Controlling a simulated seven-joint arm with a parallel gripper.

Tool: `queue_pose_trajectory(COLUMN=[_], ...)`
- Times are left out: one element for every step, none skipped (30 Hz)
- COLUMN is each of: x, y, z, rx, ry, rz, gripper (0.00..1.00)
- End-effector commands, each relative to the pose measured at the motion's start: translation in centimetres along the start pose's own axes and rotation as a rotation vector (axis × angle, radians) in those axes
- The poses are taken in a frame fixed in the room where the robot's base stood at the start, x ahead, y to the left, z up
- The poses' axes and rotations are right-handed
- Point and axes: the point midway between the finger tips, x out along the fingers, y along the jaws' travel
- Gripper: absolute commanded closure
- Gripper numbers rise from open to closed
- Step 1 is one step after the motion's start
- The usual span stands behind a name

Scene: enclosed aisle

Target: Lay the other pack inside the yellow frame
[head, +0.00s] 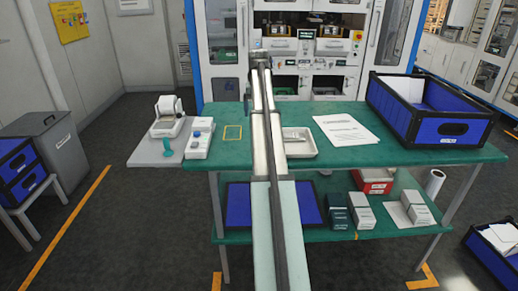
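The yellow frame (232,132) is a small outlined rectangle on the green tabletop, left of my arm, and it looks empty. To its left are two whitish box-like items, a nearer one (198,146) and a farther one (203,124); I cannot tell whether either is the pack. A shallow white tray (308,150) is partly hidden behind my arm, with a pale item (294,136) in it. My arm reaches forward over the table, and its far end with my gripper (259,57) is small; its fingers cannot be made out, nor anything held.
A blue crate (450,129) stands at the table's right end, beside paper sheets (345,129). A label-printer-like device (168,116) sits on a grey side shelf (155,152). The lower shelf holds dark and grey boxes (361,210). Cabinets (222,40) stand behind.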

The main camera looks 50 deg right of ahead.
Motion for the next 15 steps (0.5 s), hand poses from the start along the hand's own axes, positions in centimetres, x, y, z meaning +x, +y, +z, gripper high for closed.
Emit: queue_pose_trajectory(x=[0.0, 0.0, 0.0, 0.1, 0.1, 0.3, 0.5, 0.7, 1.0, 1.4, 1.8, 2.3, 2.7, 3.2, 3.8], y=[0.0, 0.0, 0.0, 0.0, 0.0, 0.0, 0.0, 0.0, 0.0, 0.0, 0.0, 0.0, 0.0, 0.0, 0.0], z=[0.6, 0.8, 1.1, 1.3, 1.4, 1.5, 1.6, 1.6, 1.6, 1.7, 1.7, 1.8, 1.8, 1.9, 1.9], rx=[0.0, -0.001, -0.001, -0.001, -0.001, -0.001, -0.001, -0.001, -0.001, -0.001, -0.001, -0.001, -0.001, -0.001, -0.001], ry=[-0.025, -0.037, -0.05, -0.057, -0.063, -0.067, -0.069, -0.07, -0.069, -0.069, -0.069, -0.069, -0.069, -0.069, -0.069], rz=[0.0, 0.0, 0.0, 0.0, 0.001, 0.001, 0.001, 0.001, 0.001, 0.001, 0.001, 0.001, 0.001, 0.001, 0.001], gripper=[0.12, 0.12, 0.12, 0.12, 0.12, 0.12, 0.12, 0.12, 0.12, 0.12, 0.12, 0.12, 0.12, 0.12, 0.12])
